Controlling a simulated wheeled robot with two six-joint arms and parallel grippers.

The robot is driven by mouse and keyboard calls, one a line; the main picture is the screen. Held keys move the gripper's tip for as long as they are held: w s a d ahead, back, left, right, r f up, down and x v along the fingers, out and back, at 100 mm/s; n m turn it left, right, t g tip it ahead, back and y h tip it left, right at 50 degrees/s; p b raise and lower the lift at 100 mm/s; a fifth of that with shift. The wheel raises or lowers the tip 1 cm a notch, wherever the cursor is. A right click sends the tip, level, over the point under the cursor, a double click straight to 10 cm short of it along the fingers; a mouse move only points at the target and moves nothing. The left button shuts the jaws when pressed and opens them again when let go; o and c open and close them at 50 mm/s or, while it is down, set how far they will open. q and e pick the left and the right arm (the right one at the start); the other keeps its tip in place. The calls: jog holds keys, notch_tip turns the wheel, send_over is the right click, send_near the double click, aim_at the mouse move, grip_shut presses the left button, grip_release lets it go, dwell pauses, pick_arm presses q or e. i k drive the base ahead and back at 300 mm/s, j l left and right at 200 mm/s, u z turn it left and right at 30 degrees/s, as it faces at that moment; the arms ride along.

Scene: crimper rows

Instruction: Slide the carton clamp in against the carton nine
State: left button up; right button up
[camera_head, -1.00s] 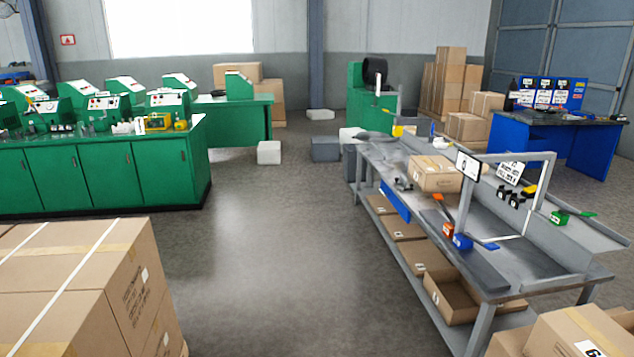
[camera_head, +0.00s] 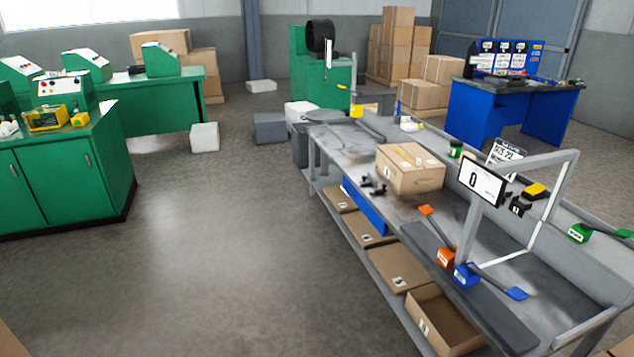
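A closed brown carton (camera_head: 410,172) with tape and small labels on top sits on the grey workbench (camera_head: 350,160) at right. I cannot read a nine on it. A small dark fixture (camera_head: 372,187) lies on the bench just left of the carton, apart from it; I cannot tell whether it is the carton clamp. Neither of my grippers is in view.
A grey frame (camera_head: 528,165) with a screen (camera_head: 480,184) rises from the bench. Orange (camera_head: 446,257) and blue (camera_head: 466,276) tools lie in front. Open boxes (camera_head: 440,320) fill the lower shelf. Green cabinets (camera_head: 70,180) stand left; the floor between (camera_head: 220,260) is clear.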

aim_at(370, 178)
jog(key=i+z, duration=0.2)
jog(key=i, duration=0.25)
jog(key=i+j+z, duration=0.25)
jog(key=i, duration=0.25)
jog(key=l+z, duration=0.1)
jog(key=z, duration=0.3)
jog(key=i, duration=0.05)
